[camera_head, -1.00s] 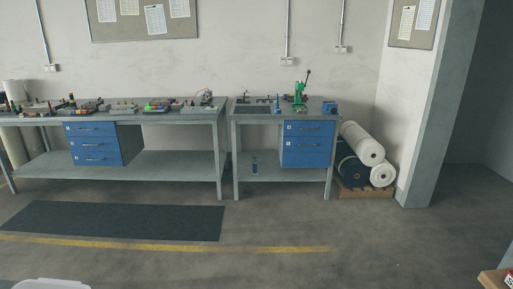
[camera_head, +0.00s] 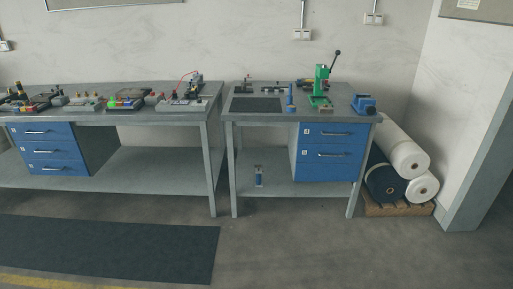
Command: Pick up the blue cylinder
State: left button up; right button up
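A small upright blue item (camera_head: 290,98), narrow and roughly cylindrical, stands on the right workbench (camera_head: 240,117), left of a green press (camera_head: 321,90). Another small upright item with blue on it (camera_head: 259,177) stands on that bench's lower shelf, left of the drawers. Both are too small to tell their exact shape. A large dark blue roll (camera_head: 386,184) lies on a pallet at the right, among white rolls. Neither of my grippers is in view.
A blue vise (camera_head: 365,104) sits at the right bench's corner. Blue drawers (camera_head: 331,152) hang under the benchtop. The left workbench (camera_head: 160,119) is cluttered with devices. A dark mat (camera_head: 120,246) lies on the floor at left. Floor before the right bench is clear.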

aim_at(258, 182)
jog(key=i+j, duration=0.1)
jog(key=i, duration=1.1)
